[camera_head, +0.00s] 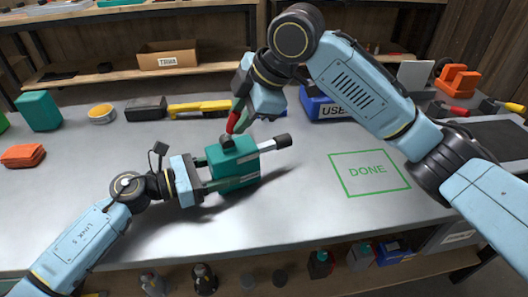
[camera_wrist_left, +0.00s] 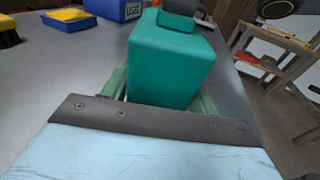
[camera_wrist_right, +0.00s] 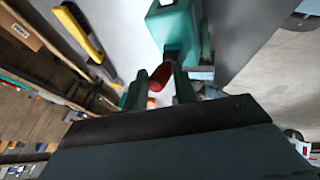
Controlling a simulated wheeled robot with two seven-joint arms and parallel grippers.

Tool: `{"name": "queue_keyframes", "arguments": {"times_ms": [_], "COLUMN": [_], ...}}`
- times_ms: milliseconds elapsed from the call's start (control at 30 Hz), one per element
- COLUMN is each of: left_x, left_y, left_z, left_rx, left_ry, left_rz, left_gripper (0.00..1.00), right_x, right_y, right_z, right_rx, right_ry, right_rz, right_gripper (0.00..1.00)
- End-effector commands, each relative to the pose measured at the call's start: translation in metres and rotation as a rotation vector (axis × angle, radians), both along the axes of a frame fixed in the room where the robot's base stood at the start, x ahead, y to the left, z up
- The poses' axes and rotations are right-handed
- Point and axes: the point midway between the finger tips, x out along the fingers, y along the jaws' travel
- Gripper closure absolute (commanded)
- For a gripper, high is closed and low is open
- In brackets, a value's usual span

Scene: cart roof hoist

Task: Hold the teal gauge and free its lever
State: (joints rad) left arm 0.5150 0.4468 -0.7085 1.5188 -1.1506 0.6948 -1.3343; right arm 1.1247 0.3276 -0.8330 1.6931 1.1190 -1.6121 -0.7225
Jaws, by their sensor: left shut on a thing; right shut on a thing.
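The teal gauge (camera_head: 234,166) is a block on the grey table, with a dark cap on top and a silver stem ending in a black knob (camera_head: 283,140) on its right. My left gripper (camera_head: 232,176) is shut on the gauge's body from the left; the teal block fills the space between its fingers in the left wrist view (camera_wrist_left: 170,62). The gauge's lever has a red handle (camera_head: 234,121) that rises from the top. My right gripper (camera_head: 241,110) is shut on this red handle from above; the handle also shows between its fingers in the right wrist view (camera_wrist_right: 160,76).
A green DONE outline (camera_head: 368,172) marks bare table to the right. Behind stand a blue USED bin (camera_head: 324,108), a yellow tool (camera_head: 198,107), a dark box (camera_head: 146,108), a yellow tin (camera_head: 101,113) and another teal block (camera_head: 38,110). An orange item (camera_head: 23,155) lies at far left.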

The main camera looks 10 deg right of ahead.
Motion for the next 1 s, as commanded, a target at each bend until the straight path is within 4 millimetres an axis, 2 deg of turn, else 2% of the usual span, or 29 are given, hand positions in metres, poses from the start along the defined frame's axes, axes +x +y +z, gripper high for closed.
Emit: {"name": "queue_keyframes", "arguments": {"times_ms": [33, 833, 867, 1000], "left_x": [-0.005, -0.005, -0.005, -0.004], "left_y": [-0.004, -0.004, -0.004, -0.004], "left_z": [-0.002, -0.002, -0.002, -0.002], "left_rx": [0.001, 0.002, 0.002, 0.000], "left_ry": [0.003, 0.002, 0.002, 0.002], "left_rz": [-0.015, -0.015, -0.015, -0.012], "left_gripper": [0.63, 0.63, 0.63, 0.64], "right_x": [0.000, -0.004, -0.004, -0.004], "right_y": [0.003, 0.016, 0.016, 0.015], "right_z": [0.001, 0.005, 0.005, 0.004], "right_rx": [0.006, 0.007, 0.006, 0.004], "right_ry": [-0.003, -0.004, -0.003, -0.003], "right_rz": [0.002, 0.003, 0.002, 0.001], "right_gripper": [0.81, 0.80, 0.69, 0.51]}}
